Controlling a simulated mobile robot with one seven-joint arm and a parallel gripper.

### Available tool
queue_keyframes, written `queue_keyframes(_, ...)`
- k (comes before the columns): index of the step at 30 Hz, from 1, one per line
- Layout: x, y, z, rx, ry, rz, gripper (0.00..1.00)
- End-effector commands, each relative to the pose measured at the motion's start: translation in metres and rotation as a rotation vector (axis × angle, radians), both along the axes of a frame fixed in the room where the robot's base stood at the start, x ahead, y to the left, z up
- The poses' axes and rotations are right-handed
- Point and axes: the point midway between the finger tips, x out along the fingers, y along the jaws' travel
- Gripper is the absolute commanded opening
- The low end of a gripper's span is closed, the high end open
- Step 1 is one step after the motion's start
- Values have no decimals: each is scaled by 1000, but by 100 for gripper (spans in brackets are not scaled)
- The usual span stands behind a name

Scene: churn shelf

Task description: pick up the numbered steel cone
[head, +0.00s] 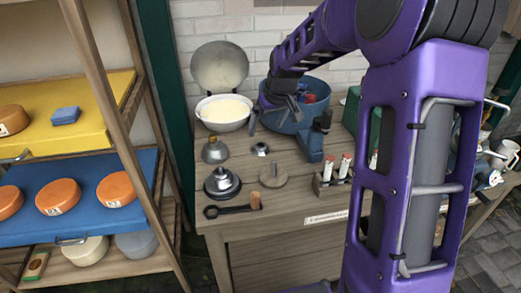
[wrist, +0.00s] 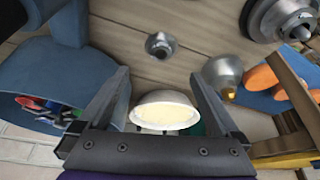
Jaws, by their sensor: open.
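A steel cone with a brass-coloured tip (head: 215,151) stands on the wooden bench, in front of the white bowl. It also shows in the wrist view (wrist: 222,74), to the right of my right-hand finger. No number on it is legible. My gripper (head: 273,117) is open and empty above the back of the bench, by the blue bucket and to the right of the cone. In the wrist view, my gripper's fingers (wrist: 160,76) are wide apart, with the bowl seen between them.
A white bowl of pale contents (head: 223,112) and a blue bucket (head: 287,119) stand at the back. A shelf unit (head: 106,85) stands left.

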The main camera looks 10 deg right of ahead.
Motion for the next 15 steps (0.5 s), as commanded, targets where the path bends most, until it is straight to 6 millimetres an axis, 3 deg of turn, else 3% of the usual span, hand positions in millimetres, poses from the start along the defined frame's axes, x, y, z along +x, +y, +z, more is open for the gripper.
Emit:
queue_keyframes(3,7,3,-20,0,1,2,98)
queue_keyframes(15,16,6,-50,-1,1,1,98)
